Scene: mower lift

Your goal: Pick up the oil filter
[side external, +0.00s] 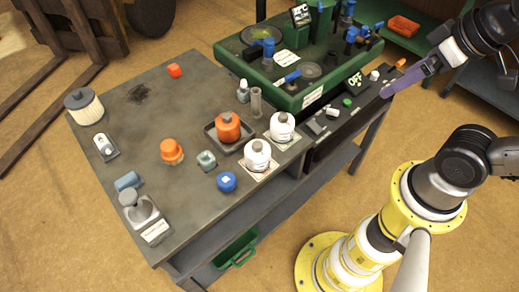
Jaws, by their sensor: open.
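The white pleated cylinder with a grey top (84,107) stands upright at the table's far left corner and looks like a filter. An orange-capped round part (171,151) and a short blue cylinder (226,182) also stand on the grey table; I cannot tell which of these is the oil filter. My gripper (388,91) is at the upper right, by the right end of the black strip beside the green tray. It is open and far from all three. The gap between its fingers is hard to see from this side.
A green tray (300,88) with blue-handled items fills the back. The grey table (120,150) has clear room between the left objects and the orange-capped part.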

